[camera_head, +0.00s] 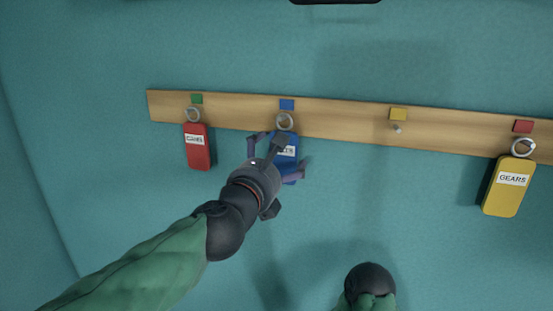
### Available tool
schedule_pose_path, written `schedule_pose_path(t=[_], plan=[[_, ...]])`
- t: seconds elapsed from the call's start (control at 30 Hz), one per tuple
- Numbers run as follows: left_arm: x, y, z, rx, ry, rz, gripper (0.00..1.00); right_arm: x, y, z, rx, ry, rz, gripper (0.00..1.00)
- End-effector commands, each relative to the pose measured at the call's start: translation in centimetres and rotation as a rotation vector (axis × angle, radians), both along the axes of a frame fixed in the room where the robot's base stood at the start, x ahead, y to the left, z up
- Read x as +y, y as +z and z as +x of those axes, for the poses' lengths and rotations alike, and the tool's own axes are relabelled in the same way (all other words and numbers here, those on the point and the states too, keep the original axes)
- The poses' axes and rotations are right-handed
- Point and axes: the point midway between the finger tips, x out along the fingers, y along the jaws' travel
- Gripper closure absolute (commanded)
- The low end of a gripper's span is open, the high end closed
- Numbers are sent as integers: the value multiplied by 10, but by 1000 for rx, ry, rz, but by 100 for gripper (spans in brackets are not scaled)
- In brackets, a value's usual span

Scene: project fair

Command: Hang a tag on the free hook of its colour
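A wooden hook rail (345,116) on the wall carries green, blue, yellow and red colour patches. The hook (396,128) under the yellow patch (398,114) is bare. A red tag (198,153) hangs by its ring under the green patch (196,99). A blue tag (288,142) hangs under the blue patch (287,104). A yellow tag (507,194) labelled GEARS hangs under the red patch (523,126). My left gripper (279,157) is in front of the blue tag, fingers spread to either side, partly hiding it; contact is unclear. My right gripper is out of view.
The teal wall below the rail is clear between the blue and yellow tags. A dark, rounded part of my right arm shows at the bottom edge. A dark object (336,1) is cut off at the top edge.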

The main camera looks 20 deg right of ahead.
Motion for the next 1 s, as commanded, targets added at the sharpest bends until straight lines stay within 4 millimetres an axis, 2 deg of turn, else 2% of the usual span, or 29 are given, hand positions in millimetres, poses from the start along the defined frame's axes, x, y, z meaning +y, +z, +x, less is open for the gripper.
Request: schedule_pose_path(t=[0.5,0.73,0.87,0.97,1.0], plan=[[50,1,-72,-2,-1,-2,0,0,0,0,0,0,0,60],[60,-4,-83,-2,3,11,0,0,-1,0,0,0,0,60],[60,-39,-68,-12,21,108,0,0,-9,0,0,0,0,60],[62,-91,-44,-29,41,258,0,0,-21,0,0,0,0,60],[64,-116,-34,-36,46,330,0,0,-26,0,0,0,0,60]])
